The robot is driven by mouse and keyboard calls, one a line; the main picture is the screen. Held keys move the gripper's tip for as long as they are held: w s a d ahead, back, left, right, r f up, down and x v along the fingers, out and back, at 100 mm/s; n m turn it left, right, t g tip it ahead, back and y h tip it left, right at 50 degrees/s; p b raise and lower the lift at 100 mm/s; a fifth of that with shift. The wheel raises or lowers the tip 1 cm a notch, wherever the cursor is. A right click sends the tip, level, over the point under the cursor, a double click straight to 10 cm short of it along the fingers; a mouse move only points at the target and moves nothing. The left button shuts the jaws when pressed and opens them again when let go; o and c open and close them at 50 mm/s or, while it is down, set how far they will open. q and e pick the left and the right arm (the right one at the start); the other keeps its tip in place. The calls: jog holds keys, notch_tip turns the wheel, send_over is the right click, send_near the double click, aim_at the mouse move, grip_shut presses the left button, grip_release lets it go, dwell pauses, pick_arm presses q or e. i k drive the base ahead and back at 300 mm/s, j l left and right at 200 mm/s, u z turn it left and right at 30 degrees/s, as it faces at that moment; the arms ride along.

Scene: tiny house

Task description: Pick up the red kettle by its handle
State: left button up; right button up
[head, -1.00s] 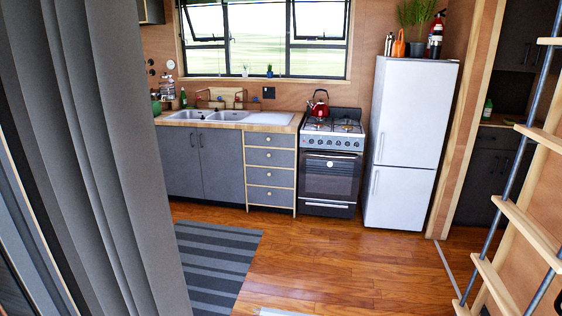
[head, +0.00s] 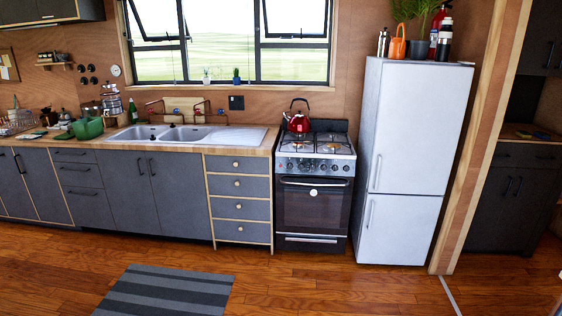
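The red kettle (head: 298,123) stands upright on the back left of the stove top, against the wall side. Its dark handle (head: 299,102) arches over the top. The stove (head: 314,195) is dark with a silver knob panel, between the drawer unit and the fridge. Neither of my grippers shows in the head view. Nothing touches the kettle's handle.
A tall white fridge (head: 410,160) stands right of the stove. A wooden counter with a double sink (head: 165,134) and a green pot (head: 86,127) runs left. A striped rug (head: 165,292) lies on the floor. The wooden floor (head: 300,280) before the stove is clear.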

aim_at(296, 125)
jog(key=i, duration=1.7)
jog(key=i+j, duration=0.1)
jog(key=i, duration=1.65)
jog(key=l+z, duration=0.05)
jog(key=l, duration=0.05)
